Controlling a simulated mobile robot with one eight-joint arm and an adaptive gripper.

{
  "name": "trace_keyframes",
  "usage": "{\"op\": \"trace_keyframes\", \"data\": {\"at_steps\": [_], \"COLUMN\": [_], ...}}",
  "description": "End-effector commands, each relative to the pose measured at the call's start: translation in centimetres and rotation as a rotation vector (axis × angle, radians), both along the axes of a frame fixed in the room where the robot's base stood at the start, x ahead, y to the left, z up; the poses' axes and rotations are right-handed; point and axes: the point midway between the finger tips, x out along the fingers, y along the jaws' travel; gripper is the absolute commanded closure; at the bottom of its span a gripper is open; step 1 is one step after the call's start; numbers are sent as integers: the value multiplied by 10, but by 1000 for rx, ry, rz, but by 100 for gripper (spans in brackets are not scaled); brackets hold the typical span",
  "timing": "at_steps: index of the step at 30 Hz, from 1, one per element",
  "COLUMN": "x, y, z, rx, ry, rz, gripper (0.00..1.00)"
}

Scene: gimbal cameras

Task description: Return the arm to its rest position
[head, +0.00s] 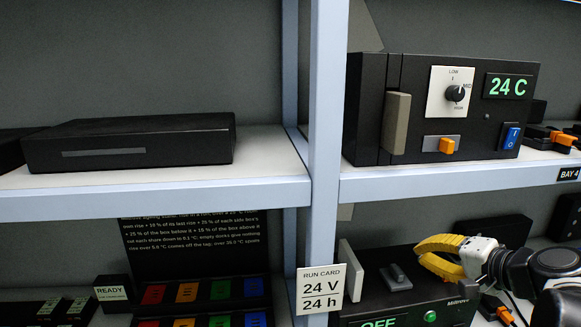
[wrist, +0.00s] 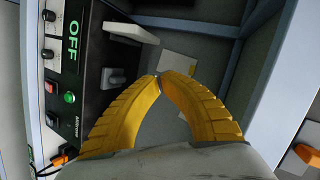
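My gripper (head: 420,252) is at the lower right in the head view, in front of the lower shelf. Its yellow fingers point left, near a black unit (head: 420,300) with a green "OFF" display. In the wrist view, the two fingertips (wrist: 161,76) come together with nothing visible between them. The same black unit (wrist: 85,60) stands to the left of the fingers there. Part of my arm runs out of the head view at the right edge.
A "24 C" unit (head: 420,110) with a dial and orange lever stands on the upper right shelf. A flat black box (head: 130,140) lies on the upper left shelf. A pale post (head: 325,120) divides the bays. A "RUN CARD" sign (head: 321,290) hangs on it.

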Motion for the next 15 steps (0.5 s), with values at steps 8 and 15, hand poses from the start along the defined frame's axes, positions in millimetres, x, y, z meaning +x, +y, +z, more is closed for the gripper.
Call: {"op": "trace_keyframes", "data": {"at_steps": [8, 15], "x": [-86, -143], "y": [116, 133], "z": [-189, -274], "rx": [-515, -902], "ry": [225, 264], "rz": [306, 476], "gripper": [100, 100]}}
